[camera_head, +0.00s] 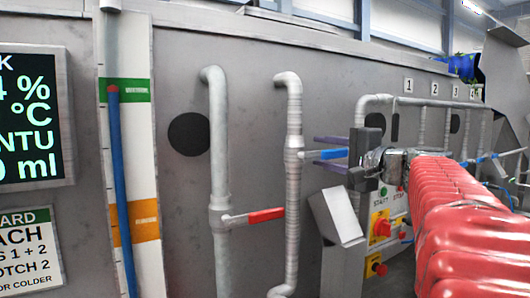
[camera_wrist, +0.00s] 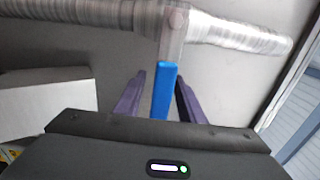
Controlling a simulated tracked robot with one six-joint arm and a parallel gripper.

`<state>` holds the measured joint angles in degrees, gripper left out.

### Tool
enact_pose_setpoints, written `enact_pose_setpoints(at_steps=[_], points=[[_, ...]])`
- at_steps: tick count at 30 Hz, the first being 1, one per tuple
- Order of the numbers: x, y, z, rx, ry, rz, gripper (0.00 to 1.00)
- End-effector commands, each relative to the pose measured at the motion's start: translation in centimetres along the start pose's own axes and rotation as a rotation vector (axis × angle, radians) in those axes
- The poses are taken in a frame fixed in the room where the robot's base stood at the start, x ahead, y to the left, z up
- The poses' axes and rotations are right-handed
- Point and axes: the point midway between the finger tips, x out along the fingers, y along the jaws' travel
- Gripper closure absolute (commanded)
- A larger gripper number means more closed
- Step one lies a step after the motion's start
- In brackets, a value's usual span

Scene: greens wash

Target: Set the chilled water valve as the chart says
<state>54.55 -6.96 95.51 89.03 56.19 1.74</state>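The valve with the blue handle (camera_head: 333,154) sits on a vertical grey pipe (camera_head: 292,190); its handle points sideways to the right in the head view. My gripper (camera_head: 318,153) reaches in from the right, with one purple finger above the handle and one below. In the wrist view, the blue handle (camera_wrist: 163,92) lies between the two fingers of my gripper (camera_wrist: 160,79), with a visible gap on each side.
A red-handled valve (camera_head: 255,216) is on the pipe to the left. A gauge strip (camera_head: 143,186) with green and orange bands holds a blue column. A display (camera_head: 38,115) is at far left. A grey box (camera_head: 342,220) and yellow button boxes (camera_head: 381,226) stand below my gripper.

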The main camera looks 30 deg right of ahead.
Motion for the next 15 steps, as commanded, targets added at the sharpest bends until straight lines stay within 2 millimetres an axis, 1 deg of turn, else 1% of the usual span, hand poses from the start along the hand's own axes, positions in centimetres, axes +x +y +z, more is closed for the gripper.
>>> enact_pose_setpoints(at_steps=[1,2,15], points=[[0.02,0.00,0.05,0.000,-0.001,0.000,0.68],[0.02,0.00,0.06,0.000,-0.001,0.000,0.70],[0.03,0.07,0.08,0.001,-0.002,0.001,1.00]])
